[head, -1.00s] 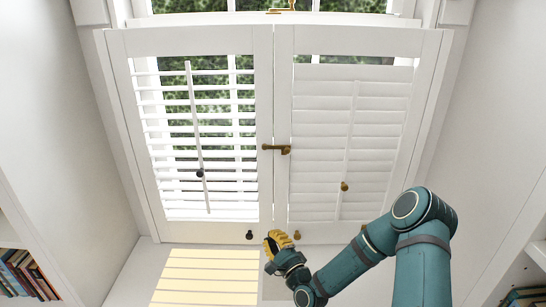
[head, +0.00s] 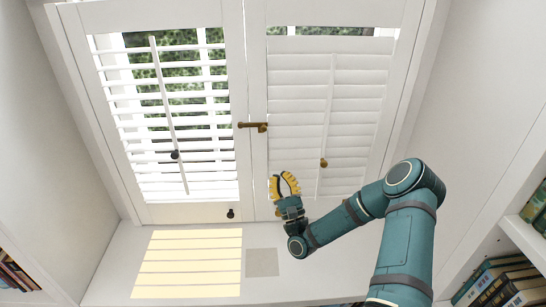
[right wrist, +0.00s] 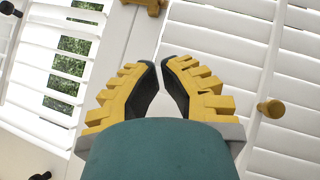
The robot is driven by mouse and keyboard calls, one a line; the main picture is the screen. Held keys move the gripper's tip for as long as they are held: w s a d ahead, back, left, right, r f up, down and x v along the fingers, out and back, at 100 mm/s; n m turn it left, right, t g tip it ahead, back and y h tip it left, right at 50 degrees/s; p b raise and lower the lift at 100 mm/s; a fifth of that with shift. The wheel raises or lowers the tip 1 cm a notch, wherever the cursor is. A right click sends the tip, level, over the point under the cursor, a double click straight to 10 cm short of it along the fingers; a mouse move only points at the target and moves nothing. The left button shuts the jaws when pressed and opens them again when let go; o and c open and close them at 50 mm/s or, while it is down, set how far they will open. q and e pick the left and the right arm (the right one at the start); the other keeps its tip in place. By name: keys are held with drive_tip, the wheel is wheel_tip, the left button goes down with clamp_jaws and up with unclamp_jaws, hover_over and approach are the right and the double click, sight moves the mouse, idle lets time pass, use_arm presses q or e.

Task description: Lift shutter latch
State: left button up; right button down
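The brass shutter latch (head: 253,126) lies roughly level across the seam between the two white shutter panels. Part of it also shows at the top edge of the right wrist view (right wrist: 150,4). My right gripper (head: 282,177) is below the latch and slightly to its right, in front of the lower frame of the right panel. In the right wrist view its yellow fingers (right wrist: 160,62) lean toward each other with a narrow gap between the tips. They hold nothing and are apart from the latch. My left gripper is not in view.
The left panel's slats (head: 200,120) are open and the right panel's (head: 300,110) are shut. A black knob (head: 175,155) and a brass knob (head: 323,162) sit on the tilt rods. Another black knob (head: 230,213) is low on the left panel. Books (head: 500,280) stand on the right.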

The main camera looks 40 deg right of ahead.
sight(262, 125)
drive_tip(key=x, duration=0.9)
drive_tip(key=shift+w+r, duration=0.2)
drive_tip(key=shift+w+a+r+p, duration=0.1)
drive_tip(key=shift+a+r, duration=0.15)
drive_tip(key=shift+r, duration=0.3)
drive_tip(key=shift+w+a+r+p, duration=0.1)
drive_tip(key=shift+a+r+p, duration=0.1)
drive_tip(key=shift+r, duration=0.4)
drive_tip(key=shift+w+a+r+p, duration=0.15)
drive_tip(key=shift+a+r, duration=0.1)
drive_tip(key=shift+r, duration=0.3)
drive_tip(key=shift+s+d+r+n+y, duration=0.1)
drive_tip(key=shift+r+n+y, duration=0.15)
drive_tip(key=shift+n+y, duration=0.45)
